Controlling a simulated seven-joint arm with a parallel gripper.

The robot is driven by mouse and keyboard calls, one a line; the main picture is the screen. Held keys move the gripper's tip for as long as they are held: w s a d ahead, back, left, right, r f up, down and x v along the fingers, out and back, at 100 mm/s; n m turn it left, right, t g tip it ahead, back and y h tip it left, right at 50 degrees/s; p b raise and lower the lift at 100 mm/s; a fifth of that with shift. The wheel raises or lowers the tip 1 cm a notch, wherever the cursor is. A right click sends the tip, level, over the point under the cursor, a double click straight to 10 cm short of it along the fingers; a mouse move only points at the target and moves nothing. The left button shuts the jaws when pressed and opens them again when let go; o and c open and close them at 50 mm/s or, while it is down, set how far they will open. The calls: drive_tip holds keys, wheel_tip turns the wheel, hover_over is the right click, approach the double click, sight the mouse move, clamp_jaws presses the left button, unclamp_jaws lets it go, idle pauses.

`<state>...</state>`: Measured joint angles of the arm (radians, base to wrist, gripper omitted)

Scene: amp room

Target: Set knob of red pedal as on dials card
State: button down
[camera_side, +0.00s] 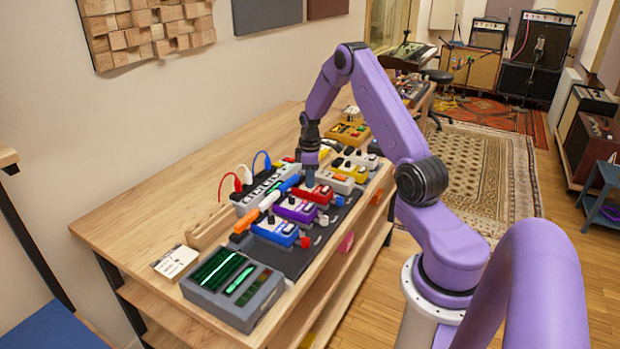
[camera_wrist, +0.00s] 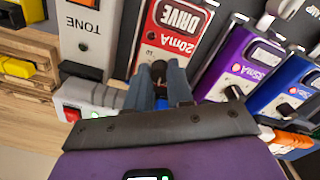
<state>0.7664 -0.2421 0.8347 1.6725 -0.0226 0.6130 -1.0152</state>
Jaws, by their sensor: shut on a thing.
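The red pedal (camera_side: 322,191) stands in the pedal row on the bench. In the wrist view the red pedal (camera_wrist: 172,38) shows its "DRIVE" and "20mA" lettering upside down. My gripper (camera_side: 310,181) points down over it, and in the wrist view my gripper (camera_wrist: 160,79) has its blue-grey fingers shut on the pedal's black knob (camera_wrist: 159,68). The fingers cover most of the knob, so its pointer cannot be read. A small white card with dark marks, likely the dials card (camera_side: 176,262), lies at the bench's near left; its marks are too small to read.
A purple pedal (camera_side: 295,209) and a blue pedal (camera_side: 275,231) stand close on one side; a white "TONE" pedal (camera_wrist: 84,38) is on the other. A grey device with green screens (camera_side: 232,286) sits at the near end.

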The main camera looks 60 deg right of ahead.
drive_tip(key=shift+n, duration=1.2)
drive_tip(key=c, duration=1)
unclamp_jaws()
